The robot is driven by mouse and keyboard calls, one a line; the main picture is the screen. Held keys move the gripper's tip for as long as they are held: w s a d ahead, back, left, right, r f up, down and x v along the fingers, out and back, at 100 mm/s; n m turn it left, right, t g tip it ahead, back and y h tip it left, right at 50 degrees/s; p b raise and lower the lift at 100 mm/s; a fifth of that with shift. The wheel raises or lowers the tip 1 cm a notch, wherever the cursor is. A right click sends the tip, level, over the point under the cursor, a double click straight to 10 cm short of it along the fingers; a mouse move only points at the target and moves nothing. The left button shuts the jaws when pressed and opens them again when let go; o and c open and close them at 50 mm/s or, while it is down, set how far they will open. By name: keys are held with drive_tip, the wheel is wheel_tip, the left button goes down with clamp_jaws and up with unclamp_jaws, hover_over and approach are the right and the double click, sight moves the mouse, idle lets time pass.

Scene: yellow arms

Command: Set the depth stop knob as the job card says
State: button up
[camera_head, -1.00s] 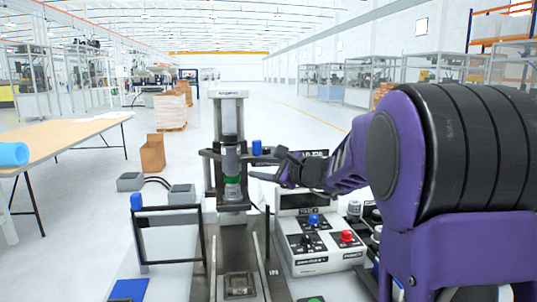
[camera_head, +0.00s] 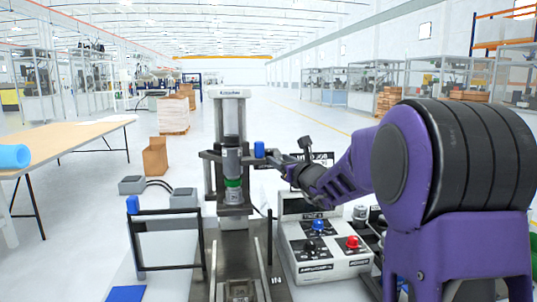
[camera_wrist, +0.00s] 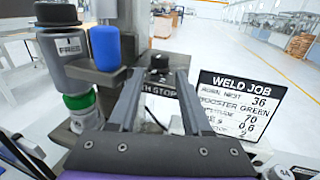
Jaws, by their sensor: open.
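The black depth stop knob (camera_wrist: 158,62) shows in the wrist view behind a dark label partly reading "TH STOP". My gripper (camera_wrist: 160,74) is open, its two fingers pointing toward the knob with the knob appearing between their tips. I cannot tell whether they touch it. In the head view my gripper (camera_head: 290,152) is right of the press column, and the knob is not clear there. The job card (camera_wrist: 240,104), headed "WELD JOB", stands to the right. It shows 36, BOOSTER GREEN, 70, 0.6 and 2; its lower line labels are partly covered by my gripper.
A blue cylinder (camera_wrist: 105,47) stands close left of my fingers, beside the grey press head (camera_wrist: 65,55) with its green ring. The control box (camera_head: 322,245) with blue and red knobs sits below my arm. A black frame (camera_head: 165,240) stands at front left.

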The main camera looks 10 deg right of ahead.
sight(271, 154)
drive_tip(key=x, duration=0.8)
drive_tip(key=shift+p, duration=0.3)
clamp_jaws()
